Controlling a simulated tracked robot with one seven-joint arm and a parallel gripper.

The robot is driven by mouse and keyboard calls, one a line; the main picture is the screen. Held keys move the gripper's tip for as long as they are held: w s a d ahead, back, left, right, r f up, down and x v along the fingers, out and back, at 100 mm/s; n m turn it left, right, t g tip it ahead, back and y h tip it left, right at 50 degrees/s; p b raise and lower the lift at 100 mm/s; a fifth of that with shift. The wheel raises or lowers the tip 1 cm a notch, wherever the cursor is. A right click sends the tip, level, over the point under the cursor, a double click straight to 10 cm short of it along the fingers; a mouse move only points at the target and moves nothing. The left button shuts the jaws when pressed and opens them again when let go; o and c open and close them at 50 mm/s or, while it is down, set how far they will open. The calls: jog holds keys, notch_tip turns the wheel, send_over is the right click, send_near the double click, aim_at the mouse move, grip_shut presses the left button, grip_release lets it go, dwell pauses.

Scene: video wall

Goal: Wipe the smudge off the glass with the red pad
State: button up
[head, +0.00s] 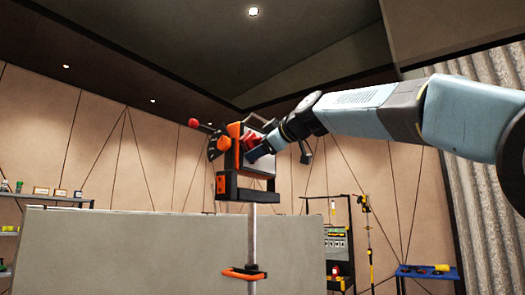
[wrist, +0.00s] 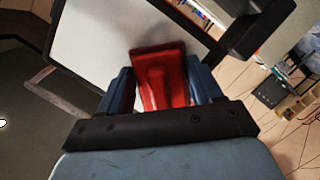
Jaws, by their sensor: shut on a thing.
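The red pad (wrist: 160,75) sits between the two blue fingers of my gripper (wrist: 162,80) in the wrist view. The gripper is shut on it. In the head view the pad (head: 249,139) shows as a small red shape by my gripper (head: 258,147), at an orange and black unit on a pole. The pad's far end lies over a pale, dark-framed panel (wrist: 105,35), which looks like the glass. I cannot tell whether the pad touches it. I cannot make out a smudge; the pad, fingers and frame hide part of the panel.
The orange and black unit (head: 227,187) stands on a pole (head: 251,225) with an orange clamp (head: 243,273). A red ball (head: 193,122) sticks out at its upper left. A wide grey partition (head: 120,250) stands in front. Shelves and a blue table (head: 425,272) stand farther back.

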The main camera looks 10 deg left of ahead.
aim_at(272, 159)
jog(key=shift+w+d, duration=0.3)
jog(key=shift+w, duration=0.35)
jog(key=shift+w+d, duration=0.25)
jog(key=shift+w, duration=0.35)
jog(key=shift+w+d, duration=0.3)
jog(key=shift+w, duration=0.35)
jog(key=shift+w+d, duration=0.45)
jog(key=shift+w, duration=0.7)
jog(key=shift+w+d, duration=0.4)
jog(key=shift+w, duration=0.7)
jog(key=shift+w+d, duration=0.45)
jog(key=shift+w, duration=0.7)
jog(key=shift+s, duration=0.1)
jog(key=shift+s+a, duration=0.75)
jog(key=shift+s, duration=1)
jog(key=shift+s+a, duration=0.75)
jog(key=shift+s, duration=0.95)
jog(key=shift+s+a, duration=0.75)
jog(key=shift+s, duration=1)
jog(key=shift+d, duration=0.1)
